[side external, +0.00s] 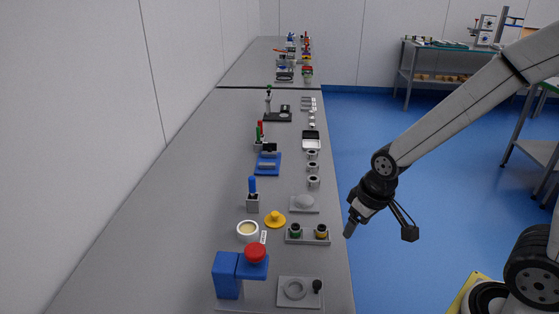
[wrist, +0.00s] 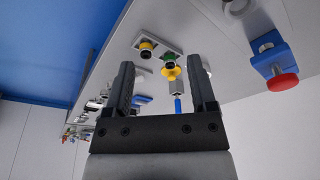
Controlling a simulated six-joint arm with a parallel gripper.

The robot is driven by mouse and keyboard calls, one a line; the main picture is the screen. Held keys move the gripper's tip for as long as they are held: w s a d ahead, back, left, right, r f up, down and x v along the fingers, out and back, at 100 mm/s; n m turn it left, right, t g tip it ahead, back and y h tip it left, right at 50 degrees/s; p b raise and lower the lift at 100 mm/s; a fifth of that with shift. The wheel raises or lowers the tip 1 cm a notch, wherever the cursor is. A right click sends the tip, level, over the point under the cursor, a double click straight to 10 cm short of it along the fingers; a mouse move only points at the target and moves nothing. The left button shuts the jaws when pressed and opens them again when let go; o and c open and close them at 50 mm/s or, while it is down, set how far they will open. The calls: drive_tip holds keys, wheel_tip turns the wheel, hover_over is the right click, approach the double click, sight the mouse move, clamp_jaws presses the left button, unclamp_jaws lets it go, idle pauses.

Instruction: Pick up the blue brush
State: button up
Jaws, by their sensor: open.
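The blue brush (side external: 252,185) stands upright in a small grey holder (side external: 253,203) on the bench in the side external view. In the wrist view the blue brush (wrist: 178,105) and its grey holder (wrist: 177,88) appear between my fingers, farther off. My gripper (side external: 349,232) hangs beyond the right edge of the bench, to the right of the brush and well apart from it. In the wrist view my gripper (wrist: 163,92) has its two dark fingers spread, with nothing between them.
A yellow lidded piece (side external: 275,219), a white cup (side external: 248,231) and a blue stand with a red knob (side external: 255,252) are near the brush. A tray with two jars (side external: 308,235) lies between brush and gripper. A wall runs along the left.

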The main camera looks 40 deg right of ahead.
drive_tip(key=w+r, duration=0.2)
drive_tip(key=w, duration=1.5)
hover_over(252, 186)
drive_tip(key=shift+d+f+g, duration=0.15)
drive_tip(key=shift+f+g, duration=0.05)
drive_tip(key=shift+f, duration=0.6)
drive_tip(key=shift+d+f+g, duration=0.1)
drive_tip(key=shift+f+g, duration=0.1)
drive_tip(key=shift+f, duration=0.6)
drive_tip(key=shift+f, duration=0.1)
drive_tip(key=shift+w+f, duration=0.2)
drive_tip(key=shift+f, duration=1)
drive_tip(key=shift+f, duration=0.1)
drive_tip(key=shift+w+d+f, duration=0.1)
drive_tip(key=shift+w+f, duration=0.1)
drive_tip(key=shift+f, duration=1.05)
drive_tip(key=shift+w+f, duration=0.15)
drive_tip(key=shift+f, duration=1.05)
clamp_jaws()
